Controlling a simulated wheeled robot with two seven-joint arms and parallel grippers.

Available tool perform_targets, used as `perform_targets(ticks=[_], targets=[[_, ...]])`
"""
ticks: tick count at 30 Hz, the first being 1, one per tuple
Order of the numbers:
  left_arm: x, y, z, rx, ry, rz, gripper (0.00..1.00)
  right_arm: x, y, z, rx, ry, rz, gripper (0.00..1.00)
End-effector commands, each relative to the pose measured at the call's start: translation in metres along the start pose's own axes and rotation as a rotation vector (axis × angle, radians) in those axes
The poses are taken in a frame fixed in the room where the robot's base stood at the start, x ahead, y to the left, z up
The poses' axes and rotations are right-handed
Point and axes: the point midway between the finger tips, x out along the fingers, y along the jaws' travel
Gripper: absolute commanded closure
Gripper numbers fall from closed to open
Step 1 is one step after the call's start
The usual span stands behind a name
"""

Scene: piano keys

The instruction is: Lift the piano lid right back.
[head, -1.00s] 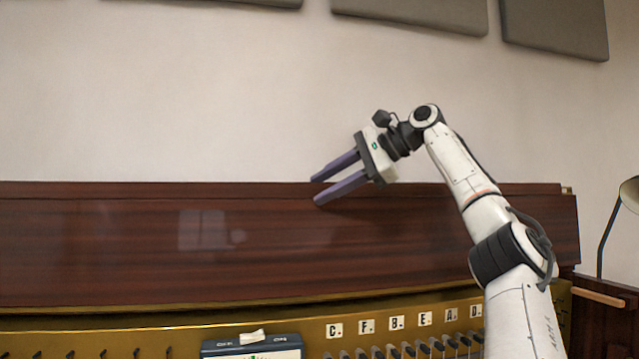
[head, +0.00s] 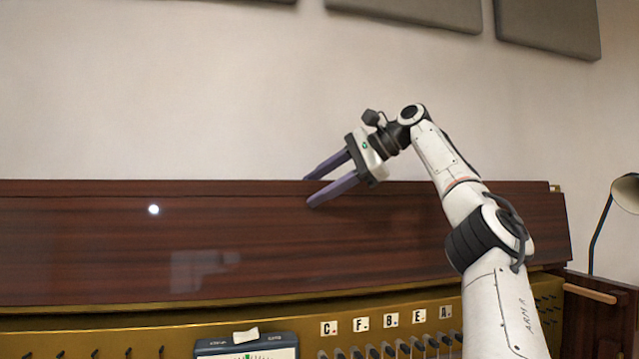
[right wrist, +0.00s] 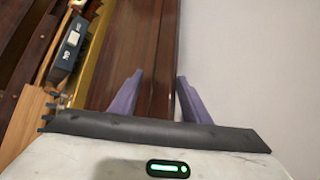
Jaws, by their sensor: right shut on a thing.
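The dark red-brown piano lid (head: 90,245) stands raised in front of the wall, its glossy face toward me. My right gripper (head: 306,191) is shut on the lid's top edge, with one purple finger behind it and one in front. In the right wrist view the lid (right wrist: 151,70) runs between the two fingers (right wrist: 158,82). My left gripper is in neither view.
Below the lid is a brass-coloured strip (head: 120,322) with tuning pins and letter labels. A blue-grey meter box (head: 225,347) sits at the front. A lamp (head: 626,193) stands at the right. Dark panels (head: 548,25) hang on the pale wall.

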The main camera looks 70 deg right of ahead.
Motion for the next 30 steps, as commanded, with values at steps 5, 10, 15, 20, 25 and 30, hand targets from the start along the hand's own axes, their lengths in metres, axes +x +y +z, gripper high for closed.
perform_targets(ticks=[5,10,15,20,25,30], targets=[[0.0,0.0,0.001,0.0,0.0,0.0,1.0,0.005,0.006,-0.006,0.007,0.009,0.022,0.67],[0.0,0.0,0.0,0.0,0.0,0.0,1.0,-0.008,0.004,-0.005,0.008,0.01,0.017,0.67],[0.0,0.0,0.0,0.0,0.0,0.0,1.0,-0.043,0.002,-0.004,0.009,0.011,0.006,0.67],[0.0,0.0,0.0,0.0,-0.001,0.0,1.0,-0.062,0.002,-0.002,0.006,0.009,0.005,0.67],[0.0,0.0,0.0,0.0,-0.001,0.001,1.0,-0.073,0.001,0.0,0.002,0.004,0.002,0.67],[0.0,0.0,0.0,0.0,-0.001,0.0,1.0,-0.076,0.001,0.002,-0.001,0.001,0.0,0.67]])
